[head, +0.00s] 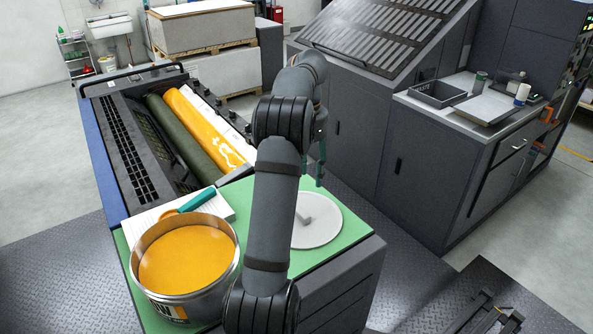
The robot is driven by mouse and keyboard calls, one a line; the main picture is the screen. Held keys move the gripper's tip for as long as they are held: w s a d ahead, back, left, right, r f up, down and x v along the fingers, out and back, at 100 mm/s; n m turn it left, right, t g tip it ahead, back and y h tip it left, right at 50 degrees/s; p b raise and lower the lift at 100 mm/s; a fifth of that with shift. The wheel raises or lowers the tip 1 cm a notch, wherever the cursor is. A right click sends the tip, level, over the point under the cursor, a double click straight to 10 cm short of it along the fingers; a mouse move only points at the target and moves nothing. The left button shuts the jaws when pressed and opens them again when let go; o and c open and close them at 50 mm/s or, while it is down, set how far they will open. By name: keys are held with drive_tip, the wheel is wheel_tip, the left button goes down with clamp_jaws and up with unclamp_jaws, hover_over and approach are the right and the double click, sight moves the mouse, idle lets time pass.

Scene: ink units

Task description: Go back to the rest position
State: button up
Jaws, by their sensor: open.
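My arm rises through the middle of the head view and bends over at the top. My gripper (319,181) hangs on the far right side of the arm, fingers pointing down. It is open and looks empty; the arm hides part of it. It is above or just beyond the back right of the green worktop (349,247). A round pale lid (322,231) with a grey handle lies on the worktop, partly behind my arm. An open tin of orange ink (188,262) stands at the front left. A teal-handled spatula (195,200) lies on a white pad (143,221) behind the tin.
Behind the worktop is an open ink unit with an orange-coated roller (206,127) and a dark green roller (187,136). A dark cabinet (440,160) on the right carries a tray (437,94) and small containers. Metal-plate floor (420,270) lies free at the right.

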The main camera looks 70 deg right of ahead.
wheel_tip(320, 180, down, 12)
drive_tip(key=shift+a+f+b, duration=0.1)
drive_tip(key=shift+b, duration=1.05)
drive_tip(key=shift+r, duration=1.75)
